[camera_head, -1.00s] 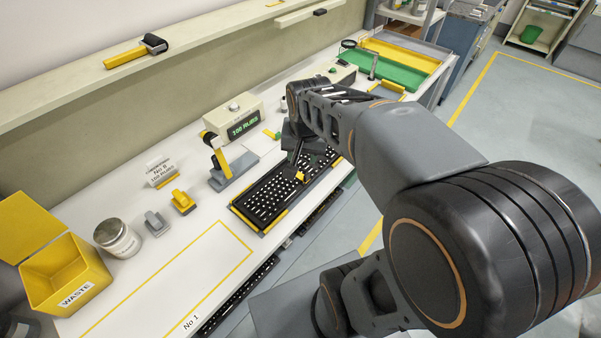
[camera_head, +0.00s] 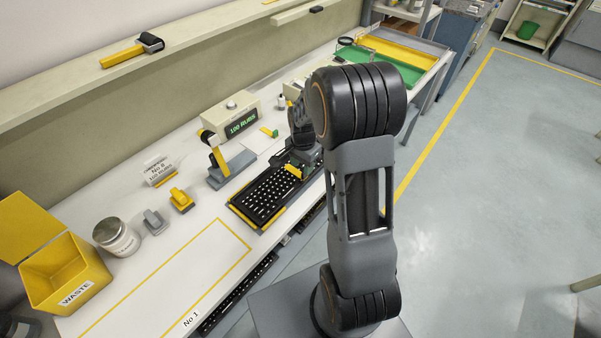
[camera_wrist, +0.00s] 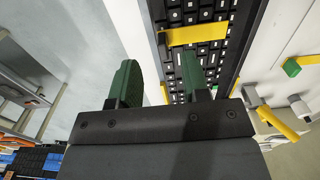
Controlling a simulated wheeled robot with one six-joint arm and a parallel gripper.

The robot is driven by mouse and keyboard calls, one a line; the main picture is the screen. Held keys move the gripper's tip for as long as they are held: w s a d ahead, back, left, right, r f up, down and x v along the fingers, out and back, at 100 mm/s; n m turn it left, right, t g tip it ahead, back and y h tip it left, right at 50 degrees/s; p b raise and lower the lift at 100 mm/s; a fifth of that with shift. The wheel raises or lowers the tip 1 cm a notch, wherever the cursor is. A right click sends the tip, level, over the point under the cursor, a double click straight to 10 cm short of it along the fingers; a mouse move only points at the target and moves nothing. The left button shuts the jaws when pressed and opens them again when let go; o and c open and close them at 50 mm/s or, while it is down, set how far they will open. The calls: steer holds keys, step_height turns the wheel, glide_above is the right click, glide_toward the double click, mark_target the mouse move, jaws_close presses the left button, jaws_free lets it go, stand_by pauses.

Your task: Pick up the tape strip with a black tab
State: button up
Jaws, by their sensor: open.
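A yellow tape strip (camera_wrist: 196,34) lies across the black keyboard (camera_wrist: 178,15) in the wrist view. A small dark piece at its left end looks like the black tab, but it blends with the dark frame. In the head view a yellow bit (camera_head: 293,170) shows on the keyboard (camera_head: 268,197) beside my gripper; its tab cannot be made out there. My gripper (camera_wrist: 160,78) has two green fingers, spread apart and empty. They hang over the keyboard's edge area, and the strip appears ahead of them, nearer the right finger. The arm hides the keyboard's far end in the head view.
A yellow strip with a green tab (camera_wrist: 292,67) lies on the white table beside the keyboard. A grey stand with a yellow-handled tool (camera_head: 228,165), a display box (camera_head: 232,118) and a yellow waste bin (camera_head: 70,275) stand nearby. The outlined table area (camera_head: 170,275) is clear.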

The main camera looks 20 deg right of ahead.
mark_target(302, 174)
steer(key=shift+w+f+p, duration=0.1)
steer(key=shift+f+p, duration=0.65)
steer(key=shift+f, duration=2.2)
jaws_close()
